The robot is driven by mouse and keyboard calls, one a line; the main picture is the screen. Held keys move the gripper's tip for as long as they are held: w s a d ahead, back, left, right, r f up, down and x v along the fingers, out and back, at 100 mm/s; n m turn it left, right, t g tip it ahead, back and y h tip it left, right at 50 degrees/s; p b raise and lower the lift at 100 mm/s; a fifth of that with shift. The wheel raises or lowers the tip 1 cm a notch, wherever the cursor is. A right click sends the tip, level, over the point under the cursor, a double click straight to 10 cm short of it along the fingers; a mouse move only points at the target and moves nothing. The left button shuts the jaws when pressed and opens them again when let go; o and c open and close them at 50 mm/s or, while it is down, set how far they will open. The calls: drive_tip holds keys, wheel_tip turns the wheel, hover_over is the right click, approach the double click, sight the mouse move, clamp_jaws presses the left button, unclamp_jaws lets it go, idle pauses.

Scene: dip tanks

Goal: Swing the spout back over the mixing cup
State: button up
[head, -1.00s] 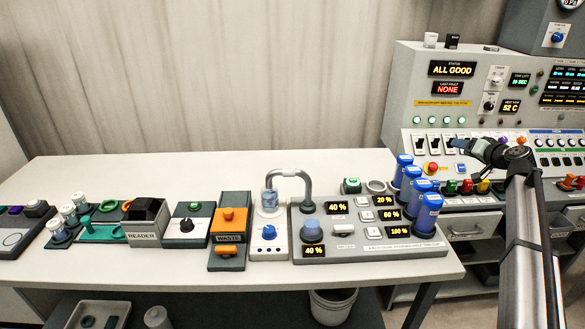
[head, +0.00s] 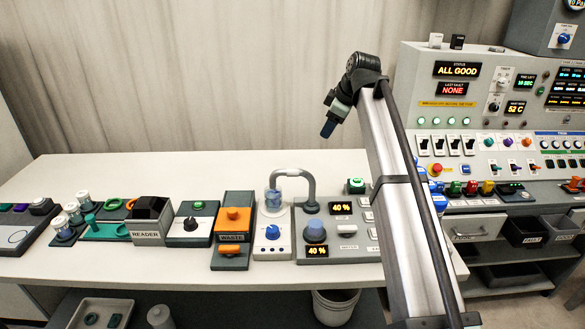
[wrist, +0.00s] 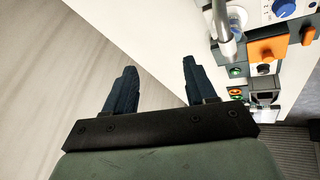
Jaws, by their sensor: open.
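The grey curved spout (head: 296,175) rises from the dispenser panel, and its outlet end hangs on the left over the mixing cup (head: 272,199). The cup is clear with a bluish tint and stands on a white stirrer base with a blue knob. In the wrist view the spout (wrist: 222,25) shows at the upper right, beyond my fingers. My gripper (head: 328,130) is in the air above and to the right of the spout, pointing down. In the wrist view my gripper (wrist: 156,82) has its two dark fingers wide apart with nothing between them.
An orange waste unit (head: 233,220) and a dark reader box (head: 150,212) stand left of the stirrer base. A control console (head: 455,110) stands at the right. My arm hides the right part of the dispenser panel. The table's back strip is clear.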

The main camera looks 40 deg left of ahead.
sight(293, 169)
drive_tip(key=s+a+r+n+h, duration=0.2)
drive_tip(key=s+n+h, duration=0.2)
drive_tip(key=s, duration=0.9)
drive_tip(key=f, duration=0.4)
drive_tip(key=w+a+f, duration=0.1)
drive_tip(key=f, duration=0.4)
drive_tip(key=a+f, duration=0.1)
drive_tip(key=f, duration=0.3)
drive_tip(key=shift+w+a+f, duration=0.15)
drive_tip(key=shift+w+f, duration=0.15)
drive_tip(key=shift+w, duration=0.05)
drive_tip(key=shift+c, duration=0.4)
clamp_jaws()
